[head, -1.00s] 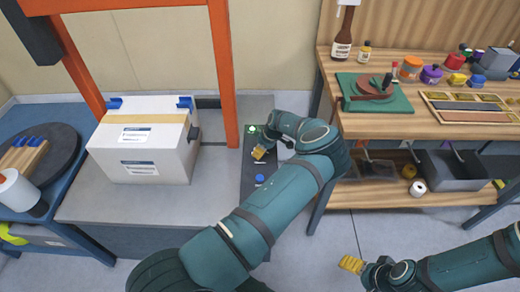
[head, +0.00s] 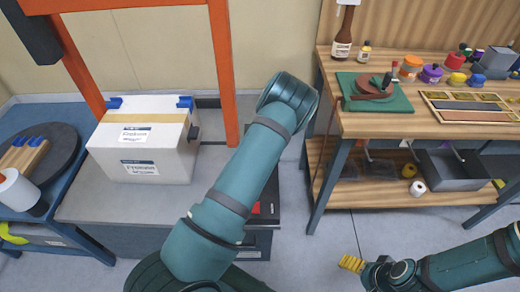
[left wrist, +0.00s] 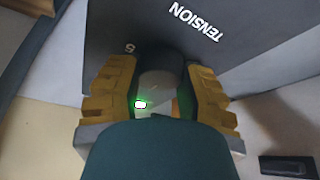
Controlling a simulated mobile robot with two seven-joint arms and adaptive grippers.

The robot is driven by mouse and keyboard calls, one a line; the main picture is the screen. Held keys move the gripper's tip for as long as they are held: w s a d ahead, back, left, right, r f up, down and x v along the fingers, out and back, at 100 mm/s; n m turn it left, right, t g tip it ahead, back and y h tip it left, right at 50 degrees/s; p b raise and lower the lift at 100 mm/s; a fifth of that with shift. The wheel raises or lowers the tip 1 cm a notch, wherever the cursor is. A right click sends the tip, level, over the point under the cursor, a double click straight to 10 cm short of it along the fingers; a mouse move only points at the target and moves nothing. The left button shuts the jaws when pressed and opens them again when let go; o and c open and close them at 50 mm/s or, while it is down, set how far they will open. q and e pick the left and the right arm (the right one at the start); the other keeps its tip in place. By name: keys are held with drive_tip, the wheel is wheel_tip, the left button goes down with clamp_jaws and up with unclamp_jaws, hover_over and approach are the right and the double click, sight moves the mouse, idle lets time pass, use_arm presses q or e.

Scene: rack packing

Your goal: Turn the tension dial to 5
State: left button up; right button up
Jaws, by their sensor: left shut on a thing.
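The tension dial (left wrist: 160,82) is a grey round knob on a dark panel (left wrist: 240,35) in the left wrist view. White lettering "TENSION" and a "5" show on the panel beside it, upside down. My left gripper (left wrist: 160,72) has its yellow ribbed fingers on both sides of the dial and is shut on it. The dial's pointer cannot be made out. A lit green lamp (left wrist: 140,104) shows by the left finger. In the head view my left arm covers the dial and the gripper. My right gripper (head: 351,263) is low at the right, away from the panel.
A white box (head: 150,165) sits on the grey machine bed (head: 85,205) under an orange frame (head: 222,80). A wooden workbench (head: 420,122) with jars and tools stands at right. A blue cart (head: 55,240) is at left. Open floor lies below the workbench.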

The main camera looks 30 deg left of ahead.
use_arm(q)
drive_tip(key=m+t+h+b, duration=0.1)
drive_tip(key=m, duration=0.3)
drive_tip(key=shift+a+m+b, duration=0.1)
drive_tip(key=shift+m+b, duration=0.2)
drive_tip(key=m+h, duration=0.1)
drive_tip(key=m, duration=0.1)
drive_tip(key=shift+m+t, duration=0.3)
drive_tip(key=m+h, duration=0.2)
drive_tip(key=m, duration=0.3)
drive_tip(key=shift+m+h, duration=0.6)
drive_tip(key=shift+m, duration=0.8)
drive_tip(key=shift+m+h, duration=0.6)
drive_tip(key=shift+m, duration=0.8)
drive_tip(key=shift+g, duration=0.4)
drive_tip(key=o, duration=1.2)
drive_tip(key=shift+f, duration=0.1)
